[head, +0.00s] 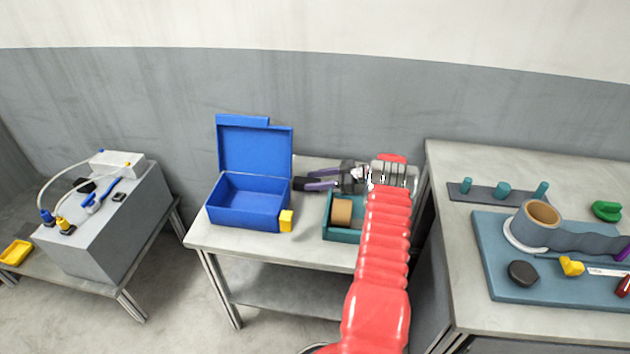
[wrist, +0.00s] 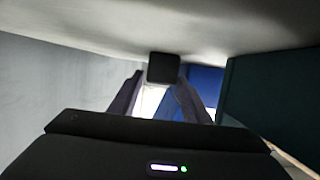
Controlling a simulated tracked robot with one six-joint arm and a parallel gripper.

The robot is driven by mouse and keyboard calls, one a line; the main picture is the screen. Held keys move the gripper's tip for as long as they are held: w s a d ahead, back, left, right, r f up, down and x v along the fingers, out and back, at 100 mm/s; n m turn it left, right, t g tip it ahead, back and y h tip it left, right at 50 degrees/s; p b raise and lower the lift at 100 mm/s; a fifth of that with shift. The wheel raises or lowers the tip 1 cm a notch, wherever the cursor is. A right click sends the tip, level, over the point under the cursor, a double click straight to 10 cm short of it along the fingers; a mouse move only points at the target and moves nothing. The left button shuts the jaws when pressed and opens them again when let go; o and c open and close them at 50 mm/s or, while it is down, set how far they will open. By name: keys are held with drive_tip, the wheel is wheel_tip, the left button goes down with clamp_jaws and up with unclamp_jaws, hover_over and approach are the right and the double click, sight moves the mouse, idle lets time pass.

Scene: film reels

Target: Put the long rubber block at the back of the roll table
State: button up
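A black block (wrist: 163,68), seen end-on, lies on the grey table beside the blue box; its length cannot be told. In the head view its dark end (head: 298,184) shows just right of the box. My gripper (head: 312,180) reaches left, low over this middle table. In the wrist view its two purple-grey fingers (wrist: 160,82) stand apart, with the block at their tips and a gap beside the left finger. The table with the large roll (head: 470,300) stands at the right; its back strip holds a grey peg rack (head: 490,193).
The open blue box (head: 235,217) and a yellow block (head: 286,221) are left of the gripper. A teal tray (head: 342,237) with a tan roll (head: 341,212) is close in front. The blue mat (head: 500,282) carries the roll (head: 535,232) and tools.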

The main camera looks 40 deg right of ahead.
drive_tip(key=shift+o, duration=0.6)
drive_tip(key=shift+r, duration=0.15)
drive_tip(key=v, duration=1.2)
drive_tip(key=shift+w, duration=0.1)
